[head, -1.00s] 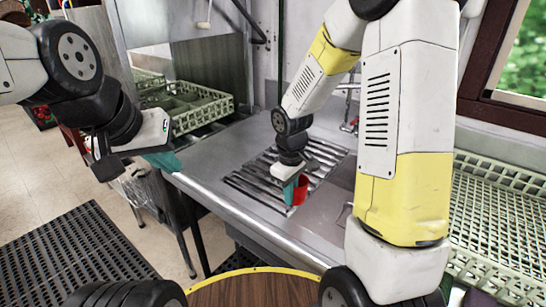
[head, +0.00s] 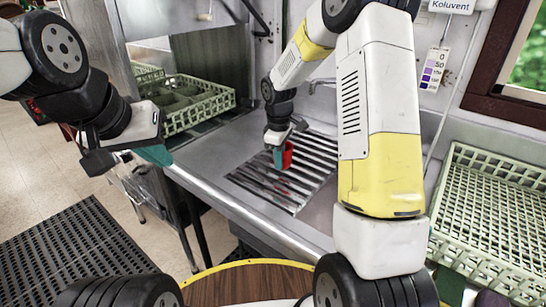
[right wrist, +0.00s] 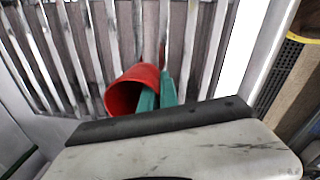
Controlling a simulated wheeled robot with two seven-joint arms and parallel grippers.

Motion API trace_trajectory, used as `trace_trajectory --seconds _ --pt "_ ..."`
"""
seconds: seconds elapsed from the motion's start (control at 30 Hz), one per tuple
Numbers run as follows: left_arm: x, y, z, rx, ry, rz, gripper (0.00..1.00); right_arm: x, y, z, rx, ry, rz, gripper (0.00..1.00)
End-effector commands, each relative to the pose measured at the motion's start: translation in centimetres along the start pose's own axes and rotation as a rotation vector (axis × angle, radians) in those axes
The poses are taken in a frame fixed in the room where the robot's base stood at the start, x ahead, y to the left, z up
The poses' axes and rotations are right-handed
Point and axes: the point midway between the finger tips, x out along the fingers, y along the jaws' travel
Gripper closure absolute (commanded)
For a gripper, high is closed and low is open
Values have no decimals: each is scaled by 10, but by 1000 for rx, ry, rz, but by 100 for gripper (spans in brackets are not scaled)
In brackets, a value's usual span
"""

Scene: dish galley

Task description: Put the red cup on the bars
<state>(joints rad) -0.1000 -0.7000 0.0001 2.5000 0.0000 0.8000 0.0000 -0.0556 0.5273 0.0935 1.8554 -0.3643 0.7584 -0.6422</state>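The red cup (head: 288,154) is over the metal bars (head: 304,172) set into the steel counter. It also shows in the right wrist view (right wrist: 126,92), with its mouth towards the camera. My right gripper (head: 279,157) has its teal fingers at the cup's wall. In the right wrist view one finger is at the mouth and the other is just outside the wall, so the gripper (right wrist: 157,90) looks shut on the cup. I cannot tell whether the cup's base touches the bars. My left gripper (head: 155,154) is away from the counter's left end, with no object seen in it.
A pale green rack (head: 188,106) stands at the counter's back left. Another pale rack (head: 490,215) is at the right. The steel counter's front edge (head: 250,215) runs below the bars. A round wooden top (head: 245,287) is close in front of me. Bars around the cup look clear.

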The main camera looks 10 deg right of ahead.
Motion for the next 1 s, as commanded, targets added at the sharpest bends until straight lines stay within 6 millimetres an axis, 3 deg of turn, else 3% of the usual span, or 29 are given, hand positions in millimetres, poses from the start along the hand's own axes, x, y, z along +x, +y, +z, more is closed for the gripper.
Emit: trace_trajectory --seconds 0.2,0.43,0.8,0.93,1.0 --pt "0 0 0 0 0 0 100 3 14 -7 1 0 0 100" --pt "0 0 0 0 0 0 100 36 11 -6 -1 -2 -1 100" --pt "0 0 0 0 0 0 100 41 11 -6 0 0 0 100" --pt "0 0 0 0 0 0 100 41 11 -6 0 0 0 74" --pt "0 0 0 0 0 0 100 41 11 -6 0 0 0 74"
